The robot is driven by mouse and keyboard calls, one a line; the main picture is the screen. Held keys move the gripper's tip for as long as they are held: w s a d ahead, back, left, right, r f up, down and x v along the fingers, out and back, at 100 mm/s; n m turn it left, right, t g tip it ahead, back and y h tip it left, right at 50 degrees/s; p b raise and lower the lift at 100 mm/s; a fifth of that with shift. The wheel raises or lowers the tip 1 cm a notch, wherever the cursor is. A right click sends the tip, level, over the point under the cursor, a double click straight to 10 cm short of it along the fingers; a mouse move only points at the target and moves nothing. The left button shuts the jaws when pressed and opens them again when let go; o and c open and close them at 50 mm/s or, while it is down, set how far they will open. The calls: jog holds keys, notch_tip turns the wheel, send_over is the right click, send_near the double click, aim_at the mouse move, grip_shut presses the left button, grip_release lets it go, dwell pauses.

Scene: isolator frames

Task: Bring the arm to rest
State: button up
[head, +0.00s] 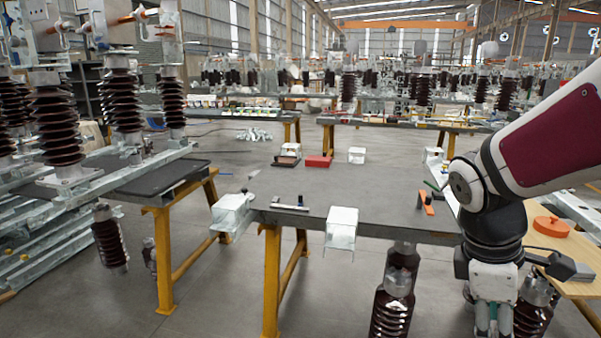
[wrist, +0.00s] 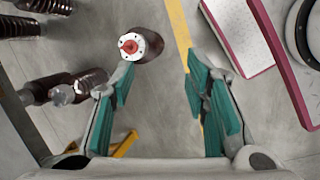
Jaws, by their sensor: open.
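My arm reaches in from the right in the head view and bends down at the elbow or wrist joint. My gripper (wrist: 160,95) shows in the wrist view with its teal-padded fingers spread wide. Nothing is between the fingers. Below it lies the grey floor with a yellow line. A brown insulator with a red-centred white top (wrist: 132,45) stands beyond the left finger, apart from it as far as I can tell. In the head view the fingertips are cut off by the bottom edge.
A grey worktable (head: 350,196) on yellow legs carries a red box (head: 318,161), an orange tool (head: 426,203) and metal brackets. A wooden table (head: 575,287) with an orange round part (head: 552,226) stands at the right. Brown insulators (head: 393,305) stand below the worktable's front edge.

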jog(key=s+a+r+m+t+y, duration=0.1)
jog(key=s+a+r+m+y, duration=0.1)
jog(key=s+a+m, duration=0.45)
jog(key=s+a+r+m+t+y, duration=0.15)
jog(key=s+a+m, duration=0.25)
jog(key=s, duration=0.5)
notch_tip(320, 180, up, 15)
jog(key=t+p, duration=0.2)
jog(key=p, duration=1)
jog(key=shift+w+d+f, duration=0.15)
jog(key=shift+w, duration=0.2)
jog(key=shift+c, duration=1.4)
jog(key=shift+w, duration=0.1)
